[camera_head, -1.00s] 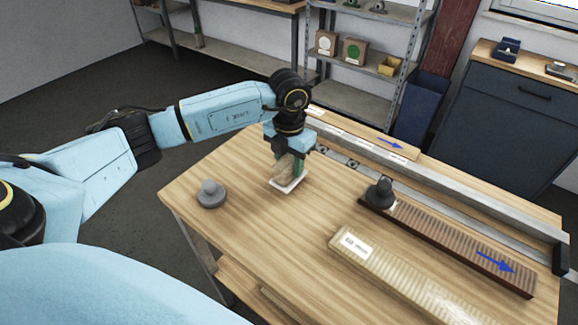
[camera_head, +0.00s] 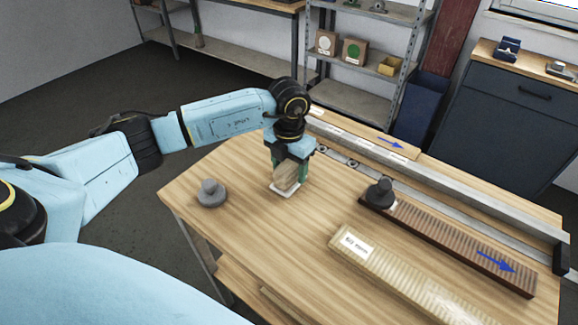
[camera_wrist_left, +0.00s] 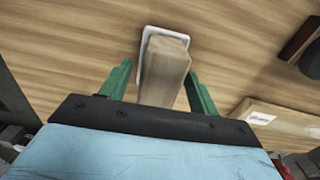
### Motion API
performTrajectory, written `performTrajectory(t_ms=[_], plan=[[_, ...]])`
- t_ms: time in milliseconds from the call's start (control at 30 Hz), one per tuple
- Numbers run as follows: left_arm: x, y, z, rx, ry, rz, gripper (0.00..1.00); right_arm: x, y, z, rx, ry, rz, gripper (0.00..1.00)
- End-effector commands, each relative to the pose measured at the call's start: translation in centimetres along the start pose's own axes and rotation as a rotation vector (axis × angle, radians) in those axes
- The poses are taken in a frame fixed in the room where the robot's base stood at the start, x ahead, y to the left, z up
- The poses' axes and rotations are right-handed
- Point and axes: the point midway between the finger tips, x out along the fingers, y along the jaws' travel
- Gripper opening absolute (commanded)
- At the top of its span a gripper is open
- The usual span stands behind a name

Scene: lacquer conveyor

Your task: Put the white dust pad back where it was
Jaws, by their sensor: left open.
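The white dust pad (camera_head: 284,190) has a thin white base and a wooden block handle. It sits on the left part of the wooden table. My left gripper (camera_head: 291,175) is above it, pointing down, with its green fingers either side of the wooden handle. In the left wrist view the fingers of the left gripper (camera_wrist_left: 158,80) are open, with gaps between them and the handle. The white base of the dust pad (camera_wrist_left: 146,42) shows beyond the handle there. My right gripper is not in view.
A grey round knobbed pad (camera_head: 211,194) stands left of the dust pad. A dark knobbed pad (camera_head: 380,191) sits at the end of a dark ribbed board (camera_head: 450,237). A pale ribbed board (camera_head: 400,277) lies at the front. A metal rail runs along the back. The table between is clear.

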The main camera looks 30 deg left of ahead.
Motion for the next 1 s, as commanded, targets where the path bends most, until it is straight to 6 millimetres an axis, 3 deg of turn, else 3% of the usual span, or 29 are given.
performTrajectory(t_ms=[600, 1000], plan=[[-11.0, 0.0, 0.1, 0.000, -0.004, 0.000, 0.61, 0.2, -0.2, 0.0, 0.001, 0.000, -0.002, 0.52], [-12.2, 0.0, 0.0, -0.001, -0.001, 0.000, 0.61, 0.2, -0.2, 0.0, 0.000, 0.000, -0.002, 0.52]])
